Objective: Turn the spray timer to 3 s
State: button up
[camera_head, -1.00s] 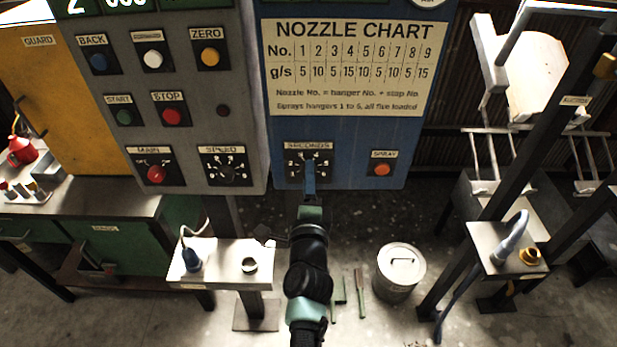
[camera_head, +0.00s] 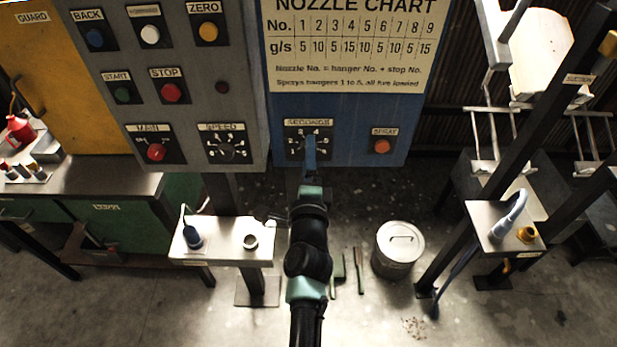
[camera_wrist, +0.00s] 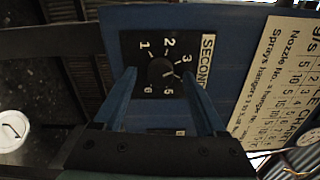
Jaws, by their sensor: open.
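The spray timer is a black dial plate (camera_head: 296,147) labelled SECONDS on the blue panel. In the wrist view its round dark knob (camera_wrist: 161,71) sits in a ring of white numbers, with 1, 2, 3, 5 and 6 readable. A short light mark shows at the knob's lower right, toward the 5 side, but I cannot tell the exact setting. My gripper (camera_wrist: 159,76) is open, its two blue fingers on either side of the knob. Contact with the knob cannot be told. In the head view my gripper (camera_head: 310,152) partly covers the dial.
The orange SPRAY button (camera_head: 382,146) is right of the dial, and the SPEED dial (camera_head: 228,149) is left on the grey panel. The nozzle chart (camera_head: 347,47) hangs above. A small table (camera_head: 222,252) and a lidded can (camera_head: 398,262) stand below.

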jog(key=s+p, duration=0.5)
jog(key=s, duration=0.7)
jog(key=shift+s, duration=0.2)
jog(key=w+a+r+n+t+y, duration=0.2)
jog(key=r+n, duration=0.4)
jog(key=r, duration=1)
jog(key=w+a+r+n+t+y, duration=0.1)
jog(key=a+r+n+t, duration=0.3)
jog(key=r, duration=1.3)
jog(key=s+d+r+n+t+h, duration=0.1)
jog(key=s+d+r+n, duration=0.1)
jog(key=r, duration=0.5)
jog(key=s+d+r+n+t+h, duration=0.1)
jog(key=s+d+r+n, duration=0.1)
jog(key=s+r+n, duration=0.2)
jog(key=s+d+r+n+t+h, duration=0.1)
jog(key=s+d+r+n, duration=0.1)
jog(key=s+r, duration=0.6)
notch_tip(320, 180, up, 4)
jog(key=shift+s+r+n, duration=0.15)
jog(key=shift+r+n, duration=0.05)
jog(key=shift+n, duration=0.4)
jog(key=shift+f, duration=0.1)
